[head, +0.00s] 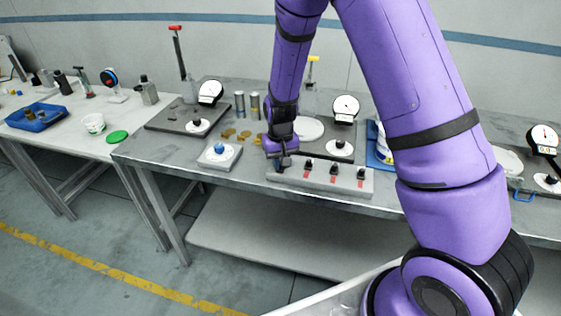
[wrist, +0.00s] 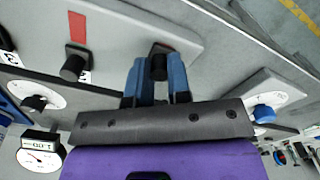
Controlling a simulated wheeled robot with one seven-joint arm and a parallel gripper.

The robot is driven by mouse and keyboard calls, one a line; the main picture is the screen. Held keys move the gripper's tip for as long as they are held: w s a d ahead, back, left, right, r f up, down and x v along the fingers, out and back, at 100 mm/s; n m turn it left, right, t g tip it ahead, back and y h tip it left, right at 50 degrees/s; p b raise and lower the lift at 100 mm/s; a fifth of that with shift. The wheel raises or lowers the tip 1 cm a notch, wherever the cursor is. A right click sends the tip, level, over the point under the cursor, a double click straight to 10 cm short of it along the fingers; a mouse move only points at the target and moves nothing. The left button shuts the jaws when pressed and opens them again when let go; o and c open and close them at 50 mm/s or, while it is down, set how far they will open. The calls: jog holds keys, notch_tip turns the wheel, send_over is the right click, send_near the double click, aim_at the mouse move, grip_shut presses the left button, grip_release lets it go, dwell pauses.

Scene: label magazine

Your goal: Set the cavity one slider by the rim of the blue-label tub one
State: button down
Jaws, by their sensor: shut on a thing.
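A grey slider panel (head: 320,178) lies at the front of the middle table, with several black knobs and red strips. My gripper (head: 281,160) is at its left end. In the wrist view my gripper (wrist: 156,88) is shut on the black slider knob (wrist: 158,66), one blue finger on each side. A little red shows behind this knob. The neighbouring slider knob (wrist: 72,68) has a longer red strip (wrist: 78,28) beyond it. I cannot make out a blue-label tub; a white tub (head: 94,124) on the left table shows green markings.
A white box with a blue knob (head: 219,148) stands left of the panel. A dial gauge (head: 345,107) and a black knob (head: 340,143) stand behind it. My arm hides part of a blue tray (head: 376,155). A green lid (head: 117,137) lies on the left table.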

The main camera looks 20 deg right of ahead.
jog(key=shift+w+d, duration=0.55)
jog(key=shift+w, duration=0.25)
jog(key=shift+w+d, duration=0.55)
jog(key=shift+w, duration=0.2)
jog(key=c, duration=1.1)
grip_release()
jog(key=shift+o, duration=0.2)
notch_tip(320, 180, up, 11)
jog(key=shift+f, duration=0.1)
